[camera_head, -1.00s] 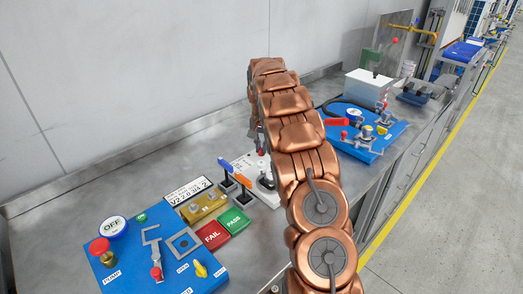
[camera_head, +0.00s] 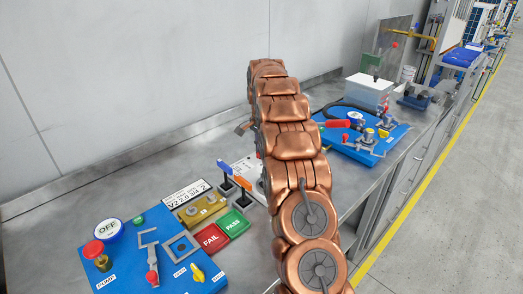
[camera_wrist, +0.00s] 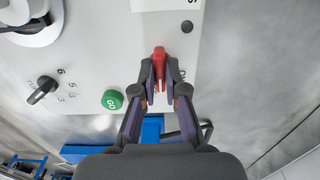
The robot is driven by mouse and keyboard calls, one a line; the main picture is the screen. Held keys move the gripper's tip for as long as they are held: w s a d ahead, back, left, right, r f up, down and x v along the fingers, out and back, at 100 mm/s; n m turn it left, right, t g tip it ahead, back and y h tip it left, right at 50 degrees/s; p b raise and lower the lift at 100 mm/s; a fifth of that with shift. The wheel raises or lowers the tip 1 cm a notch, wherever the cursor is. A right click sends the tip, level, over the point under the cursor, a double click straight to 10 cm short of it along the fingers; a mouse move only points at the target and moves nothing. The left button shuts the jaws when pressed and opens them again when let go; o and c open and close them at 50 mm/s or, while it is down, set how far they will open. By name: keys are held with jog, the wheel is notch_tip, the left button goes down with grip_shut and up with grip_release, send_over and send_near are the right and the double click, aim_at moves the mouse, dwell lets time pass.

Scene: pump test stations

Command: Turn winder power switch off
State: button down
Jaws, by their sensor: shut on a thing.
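The red power switch (camera_wrist: 159,56) stands out from the winder's pale panel (camera_wrist: 105,70) in the wrist view. The fingers of my gripper (camera_wrist: 160,82) are on both sides of the red switch and shut on it. Lettering beside it is partly covered by a finger. A green GO button (camera_wrist: 112,100) and a black dial (camera_wrist: 42,90) with numbers sit to the left on the same panel. In the head view, the winder's white base (camera_head: 246,168) shows beside my arm, which hides the switch and most of the gripper.
A blue pump board (camera_head: 130,262) with an OFF button lies at front left. Red FAIL (camera_head: 211,238) and green PASS (camera_head: 234,223) blocks sit near the winder. Another blue station (camera_head: 385,140) and a white box (camera_head: 368,92) stand right of my arm.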

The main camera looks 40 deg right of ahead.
dwell(0.3)
jog(key=c, duration=1.2)
grip_release()
jog(key=shift+r, duration=0.2)
notch_tip(320, 180, up, 7)
jog(key=shift+f, duration=0.2)
jog(key=shift+r, duration=0.3)
